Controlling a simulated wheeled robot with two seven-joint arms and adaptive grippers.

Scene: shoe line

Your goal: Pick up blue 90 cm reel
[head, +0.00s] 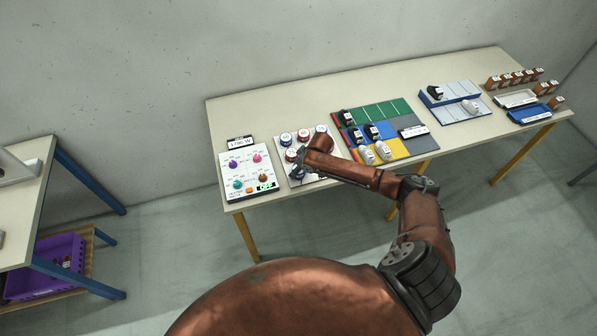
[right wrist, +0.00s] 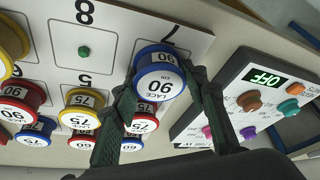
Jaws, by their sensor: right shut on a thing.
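The blue 90 cm reel (right wrist: 160,86) has a blue rim and a white label reading LACE 90. It is at the spot marked 7 on the white reel board (right wrist: 112,42). My right gripper (right wrist: 162,76) is shut on it, with one dark finger on each side. I cannot tell whether the reel is lifted off the board. In the head view the board (head: 334,152) is partly covered by my right arm, and the gripper (head: 300,168) is over its near side. My left gripper is not in view.
Beside the held reel stand a yellow 75 reel (right wrist: 82,122), a red 90 reel (right wrist: 20,98) and others. A control panel reading OFF (head: 248,170) is close by. Coloured shoe trays (head: 385,112) lie to the right.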

